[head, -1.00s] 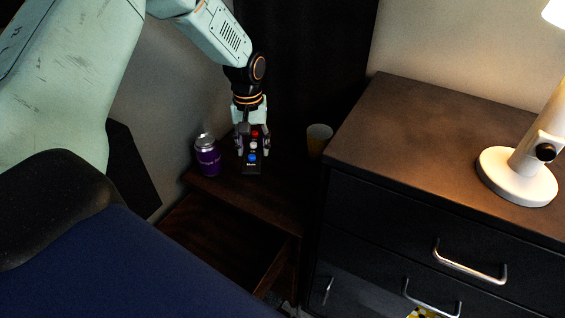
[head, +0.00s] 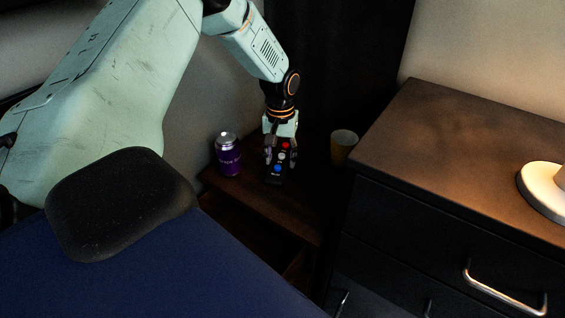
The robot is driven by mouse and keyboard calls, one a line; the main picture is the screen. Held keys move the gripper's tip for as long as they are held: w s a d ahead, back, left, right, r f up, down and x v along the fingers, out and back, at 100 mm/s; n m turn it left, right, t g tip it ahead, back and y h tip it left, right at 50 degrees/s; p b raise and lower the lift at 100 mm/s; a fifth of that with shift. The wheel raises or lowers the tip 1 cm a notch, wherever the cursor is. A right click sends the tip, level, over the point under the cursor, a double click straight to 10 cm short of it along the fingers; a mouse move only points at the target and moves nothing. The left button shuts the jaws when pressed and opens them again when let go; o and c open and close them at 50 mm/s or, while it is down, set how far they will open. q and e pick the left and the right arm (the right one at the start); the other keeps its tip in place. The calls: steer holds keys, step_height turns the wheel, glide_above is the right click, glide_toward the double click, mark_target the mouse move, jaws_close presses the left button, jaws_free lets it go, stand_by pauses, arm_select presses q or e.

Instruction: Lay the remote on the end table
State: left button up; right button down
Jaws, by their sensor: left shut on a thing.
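The remote (head: 277,170) is dark with red, white and blue buttons. My left gripper (head: 280,158) points down and is shut on the remote's upper part. The remote is over the end table (head: 302,224), a dark wooden stand with an open shelf below its top. Its lower end looks at or just above the tabletop; I cannot tell if it touches. A purple can (head: 228,155) stands upright on the end table, left of the gripper. My right gripper is not in view.
A white lamp base (head: 546,190) is on the dresser. A blue padded surface (head: 170,270) with a black pad (head: 120,205) fills the lower left.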

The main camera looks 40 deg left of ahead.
mark_target(281, 160)
arm_select(q)
step_height(281, 160, down, 4)
steer(key=shift+w+f+b, duration=0.1)
steer(key=shift+b, duration=0.8)
steer(key=o, duration=1.2)
steer(key=shift+o, duration=0.3)
step_height(281, 160, up, 12)
steer(key=p, duration=0.5)
